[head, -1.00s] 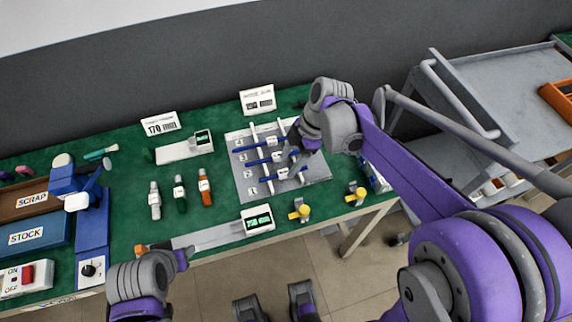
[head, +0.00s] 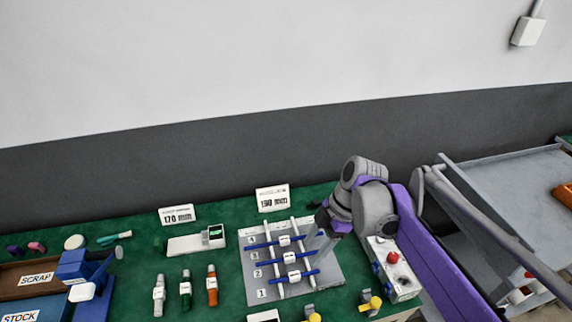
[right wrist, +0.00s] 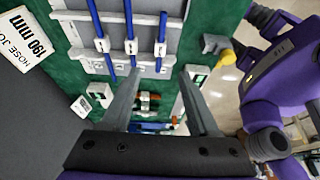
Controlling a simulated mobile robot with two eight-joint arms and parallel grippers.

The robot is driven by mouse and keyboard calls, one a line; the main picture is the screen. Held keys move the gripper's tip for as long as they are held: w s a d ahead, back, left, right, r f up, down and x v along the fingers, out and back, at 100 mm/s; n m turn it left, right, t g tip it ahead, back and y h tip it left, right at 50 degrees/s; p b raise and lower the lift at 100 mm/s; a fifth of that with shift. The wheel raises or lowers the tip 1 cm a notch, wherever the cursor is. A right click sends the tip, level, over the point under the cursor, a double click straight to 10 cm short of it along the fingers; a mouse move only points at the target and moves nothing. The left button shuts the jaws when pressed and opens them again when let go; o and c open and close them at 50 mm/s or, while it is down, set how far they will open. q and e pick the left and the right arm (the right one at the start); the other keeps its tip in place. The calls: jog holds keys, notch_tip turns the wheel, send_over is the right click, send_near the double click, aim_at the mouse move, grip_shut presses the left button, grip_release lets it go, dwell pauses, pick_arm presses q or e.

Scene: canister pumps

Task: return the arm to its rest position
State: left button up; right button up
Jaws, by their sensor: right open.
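My right arm reaches in from the right in the head view. Its gripper (head: 326,236) is over the right side of a grey rack board (head: 258,297). Several blue rods (head: 262,264) with white clips lie across the board's white rails. In the right wrist view the two fingers of my right gripper (right wrist: 160,95) are spread apart with nothing between them. The blue rods (right wrist: 130,30) lie beyond the fingertips there. My left gripper is out of view.
A control box with a red button (head: 393,257) stands right of the rack, close to my right arm. A grey cart (head: 510,190) is farther right. Three capped bottles (head: 185,290), a "190 mm" sign (head: 272,198) and bins (head: 30,282) share the green table.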

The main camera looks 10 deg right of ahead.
pick_arm(q)
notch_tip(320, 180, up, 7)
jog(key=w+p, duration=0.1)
jog(key=p, duration=0.4)
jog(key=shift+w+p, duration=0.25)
jog(key=shift+p, duration=0.15)
pick_arm(e)
jog(key=s+d+f+m+t+h, duration=0.1)
jog(key=s+m+t+h, duration=0.3)
jog(key=s+m, duration=1)
jog(key=shift+s+d+f+m+t+h, duration=0.15)
jog(key=shift+d+m+t+h, duration=0.45)
jog(key=shift+m, duration=1.6)
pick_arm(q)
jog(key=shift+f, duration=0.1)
pick_arm(e)
jog(key=shift+a+y, duration=0.15)
jog(key=shift+y, duration=0.15)
